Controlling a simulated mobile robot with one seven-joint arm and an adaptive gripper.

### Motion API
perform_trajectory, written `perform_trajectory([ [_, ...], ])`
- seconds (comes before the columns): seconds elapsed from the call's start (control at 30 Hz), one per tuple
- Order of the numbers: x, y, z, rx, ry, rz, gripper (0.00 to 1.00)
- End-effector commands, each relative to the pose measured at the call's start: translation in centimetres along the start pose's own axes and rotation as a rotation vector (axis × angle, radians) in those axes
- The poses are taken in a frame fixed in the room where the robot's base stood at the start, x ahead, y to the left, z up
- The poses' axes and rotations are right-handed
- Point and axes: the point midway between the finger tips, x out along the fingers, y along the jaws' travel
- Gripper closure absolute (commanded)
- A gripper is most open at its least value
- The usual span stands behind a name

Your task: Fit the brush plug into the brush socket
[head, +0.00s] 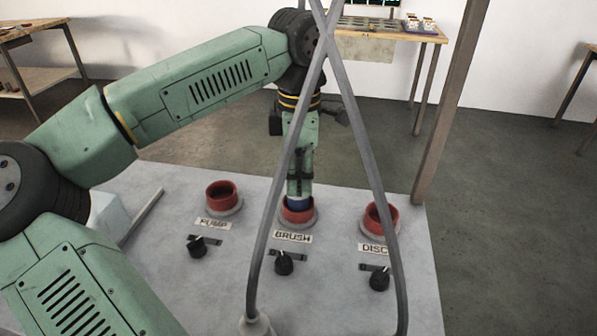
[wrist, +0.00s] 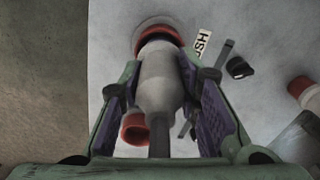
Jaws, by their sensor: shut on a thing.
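The brush socket (head: 310,218), a red ring on a pale flange, sits between two like sockets behind the BRUSH label (head: 292,238). My gripper (head: 299,186) points down over it.
The PUMP socket (head: 222,194) is to the left and the DISC socket (head: 378,218) to the right. Black knobs (head: 283,263) stand in front. Two grey cables (head: 366,140) cross before the panel; one reaches a pale fitting (head: 257,325) at the front. A post (head: 450,110) stands behind.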

Motion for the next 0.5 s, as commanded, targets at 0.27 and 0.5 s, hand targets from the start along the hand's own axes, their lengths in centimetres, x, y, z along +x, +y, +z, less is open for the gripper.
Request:
perform_trajectory([
  [0.27, 0.8, 0.0, 0.0, 0.000, 0.000, 0.000, 1.00],
  [0.5, 1.4, 0.0, 0.0, 0.000, 0.000, 0.000, 1.00],
])
